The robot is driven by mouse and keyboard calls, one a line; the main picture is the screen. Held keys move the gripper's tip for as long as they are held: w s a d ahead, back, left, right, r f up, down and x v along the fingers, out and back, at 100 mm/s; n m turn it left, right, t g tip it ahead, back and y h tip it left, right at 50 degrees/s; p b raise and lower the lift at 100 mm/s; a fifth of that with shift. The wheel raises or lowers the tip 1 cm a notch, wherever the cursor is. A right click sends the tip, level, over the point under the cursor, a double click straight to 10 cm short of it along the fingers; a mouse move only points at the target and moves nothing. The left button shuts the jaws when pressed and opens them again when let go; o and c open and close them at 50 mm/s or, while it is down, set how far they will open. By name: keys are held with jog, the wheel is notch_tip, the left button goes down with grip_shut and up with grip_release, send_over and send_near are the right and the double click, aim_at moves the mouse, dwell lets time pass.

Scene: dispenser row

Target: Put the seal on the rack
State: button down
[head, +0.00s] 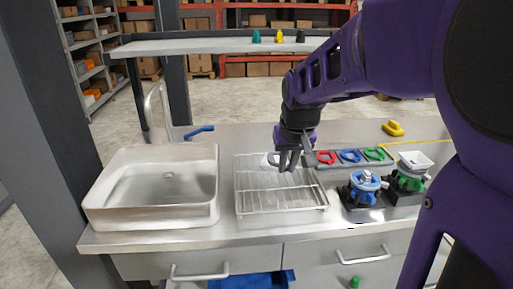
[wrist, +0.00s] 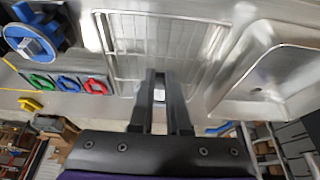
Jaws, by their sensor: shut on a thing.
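My gripper (head: 288,165) points down over the back part of the wire rack (head: 270,201), which sits in a shallow metal tray on the counter. It is shut on a small whitish piece, likely the seal (wrist: 159,94), seen between the fingers in the wrist view; the fingers hide most of it. In the head view a pale edge (head: 272,158) shows just left of the fingers. I cannot tell whether the piece touches the rack. The rack also shows in the wrist view (wrist: 135,45), and no object is seen lying on its bars.
A grey holder with red (head: 326,157), blue (head: 350,155) and green (head: 374,153) rings lies right of the gripper. A blue-topped device (head: 364,186) and a green one (head: 408,174) stand right of the rack. A sink (head: 160,190) is left. A yellow ring (head: 393,128) lies behind.

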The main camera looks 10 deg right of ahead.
aim_at(283, 202)
notch_tip(283, 202, down, 10)
jog(key=shift+r+b, duration=0.1)
jog(key=shift+b, duration=0.8)
jog(key=shift+f, duration=0.2)
jog(key=c, duration=0.9)
grip_release()
jog(key=shift+r, duration=0.1)
